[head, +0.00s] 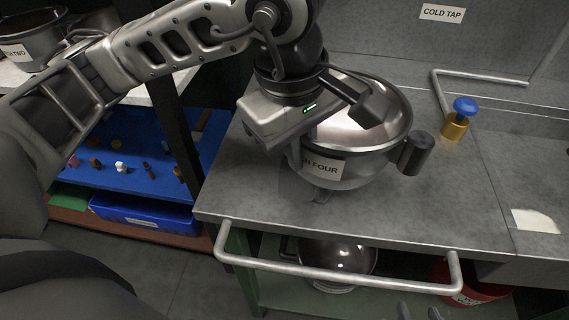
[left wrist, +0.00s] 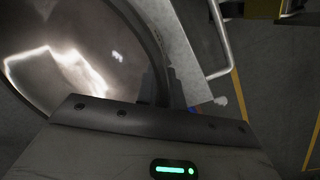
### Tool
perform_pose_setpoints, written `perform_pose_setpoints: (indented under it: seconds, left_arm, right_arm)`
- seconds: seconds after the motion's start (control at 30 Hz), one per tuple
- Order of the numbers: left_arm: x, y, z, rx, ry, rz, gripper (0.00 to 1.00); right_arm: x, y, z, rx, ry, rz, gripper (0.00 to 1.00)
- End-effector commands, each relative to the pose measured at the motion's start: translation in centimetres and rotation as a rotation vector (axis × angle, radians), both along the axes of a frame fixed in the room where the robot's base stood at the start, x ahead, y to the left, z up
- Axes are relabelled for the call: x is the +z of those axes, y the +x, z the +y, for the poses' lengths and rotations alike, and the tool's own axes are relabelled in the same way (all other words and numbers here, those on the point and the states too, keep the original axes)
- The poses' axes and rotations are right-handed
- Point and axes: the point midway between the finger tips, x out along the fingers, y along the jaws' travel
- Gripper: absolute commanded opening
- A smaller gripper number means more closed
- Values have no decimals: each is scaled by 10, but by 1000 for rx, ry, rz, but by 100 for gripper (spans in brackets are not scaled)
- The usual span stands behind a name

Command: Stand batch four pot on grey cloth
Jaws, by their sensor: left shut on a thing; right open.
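The batch four pot (head: 375,160) is a shiny steel bowl-shaped pot with a white label ending in "FOUR" and a dark side handle. It is upright at the sink-side counter. My left gripper (head: 297,150) is shut on its near-left side; the fingertips are mostly hidden. In the left wrist view the pot's shiny inside (left wrist: 60,60) fills the left, with my left gripper's dark fingers (left wrist: 162,90) at its edge. I cannot tell whether the pot's base touches the counter. I cannot pick out a grey cloth. My right gripper (head: 419,312) shows only its tips at the bottom edge, open and empty.
The grey counter (head: 450,215) has a front rail (head: 340,277) and free room right of the pot. A brass tap with blue knob (head: 461,112) stands behind it. A pale patch (head: 537,221) lies right. Below are a steel bowl (head: 338,255) and a red container (head: 475,292).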

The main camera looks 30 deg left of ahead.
Motion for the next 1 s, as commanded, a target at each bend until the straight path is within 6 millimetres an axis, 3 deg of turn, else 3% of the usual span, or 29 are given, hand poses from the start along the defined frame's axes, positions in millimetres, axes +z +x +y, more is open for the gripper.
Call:
perform_pose_setpoints:
  seconds: [0.1,0.4,0.6,1.0]
  left_arm:
    - [-17,4,15,5,-1,-3,0]
    - [-39,9,31,3,-1,-4,0]
    - [-62,9,29,0,-2,-4,0]
    - [-71,9,29,0,-3,-5,0]
  right_arm:
    - [1,1,0,0,0,-2,45]
    - [4,3,0,1,0,-8,45]
    - [9,3,-1,2,-8,-10,45]
    - [0,3,0,3,-7,-5,45]
